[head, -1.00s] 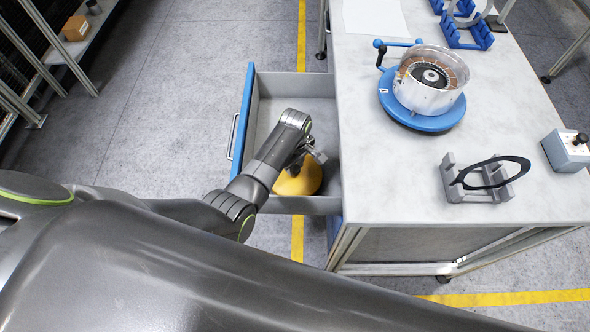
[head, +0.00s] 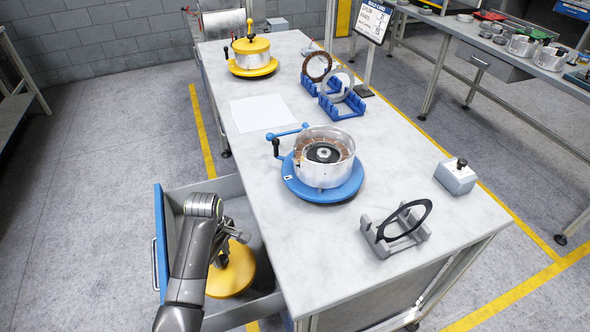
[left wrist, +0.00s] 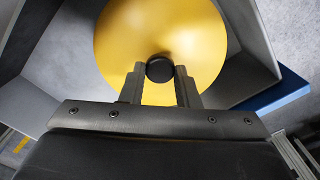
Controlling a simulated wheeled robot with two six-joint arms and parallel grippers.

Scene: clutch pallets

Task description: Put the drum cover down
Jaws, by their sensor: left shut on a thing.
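The drum cover is a round yellow disc (head: 236,272) with a black knob. It is inside the open drawer (head: 160,238) at the left side of the workbench, and I cannot tell whether it touches the drawer floor. My left gripper (head: 228,252) reaches down into the drawer, above the cover. In the left wrist view, the fingers (left wrist: 160,82) are shut on the black knob (left wrist: 160,69), and the yellow disc (left wrist: 160,25) fills the space beyond them. My right gripper is not in view.
On the workbench (head: 250,165) stand a silver drum on a blue turntable (head: 325,190), a yellow-covered drum (head: 252,55), a grey stand holding a black ring (head: 395,232), blue ring holders (head: 340,105) and a grey control box (head: 456,177). A white sheet (head: 263,112) lies flat. Floor left of the drawer is clear.

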